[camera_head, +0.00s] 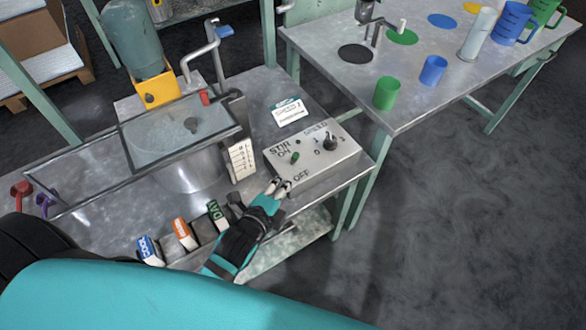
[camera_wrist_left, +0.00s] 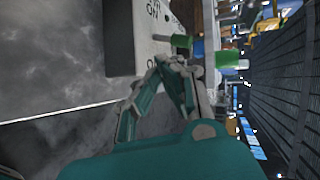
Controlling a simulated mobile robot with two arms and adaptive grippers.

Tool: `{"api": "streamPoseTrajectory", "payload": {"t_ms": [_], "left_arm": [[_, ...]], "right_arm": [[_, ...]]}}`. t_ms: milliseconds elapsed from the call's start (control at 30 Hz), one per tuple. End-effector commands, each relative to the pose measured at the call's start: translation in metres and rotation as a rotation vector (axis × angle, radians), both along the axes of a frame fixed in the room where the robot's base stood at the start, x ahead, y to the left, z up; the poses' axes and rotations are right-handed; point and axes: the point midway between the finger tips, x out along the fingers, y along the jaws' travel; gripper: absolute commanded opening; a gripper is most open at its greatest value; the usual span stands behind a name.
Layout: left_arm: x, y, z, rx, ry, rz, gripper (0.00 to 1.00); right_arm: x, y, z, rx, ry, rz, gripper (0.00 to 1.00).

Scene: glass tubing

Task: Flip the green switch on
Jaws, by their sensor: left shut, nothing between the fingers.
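The green switch (camera_head: 295,157) is a small knob on the top of a grey control box (camera_head: 335,163). The box is marked STIR ON, OFF and SPEED. My left gripper (camera_head: 279,186) is shut and empty at the box's front left edge, near the OFF label, a little below the switch in the head view. In the left wrist view the fingertips (camera_wrist_left: 178,64) are together close to the box (camera_wrist_left: 150,40), and the green switch (camera_wrist_left: 182,41) shows just above them. I cannot tell whether the fingers touch the box. My right gripper is not in view.
A black speed dial (camera_head: 330,142) sits on the same box. A glass-topped tank (camera_head: 180,135) stands to the left, with a white gauge (camera_head: 241,160) between. Cups stand on the right table (camera_head: 425,105).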

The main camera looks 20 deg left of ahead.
Motion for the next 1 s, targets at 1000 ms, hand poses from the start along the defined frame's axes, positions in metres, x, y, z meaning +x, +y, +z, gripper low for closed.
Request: {"api": "streamPoseTrajectory", "payload": {"t_ms": [1000], "left_arm": [[0.057,-0.004,0.005,-0.022,0.019,-0.001,0.0]], "right_arm": [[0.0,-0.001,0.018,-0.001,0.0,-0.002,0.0]]}}
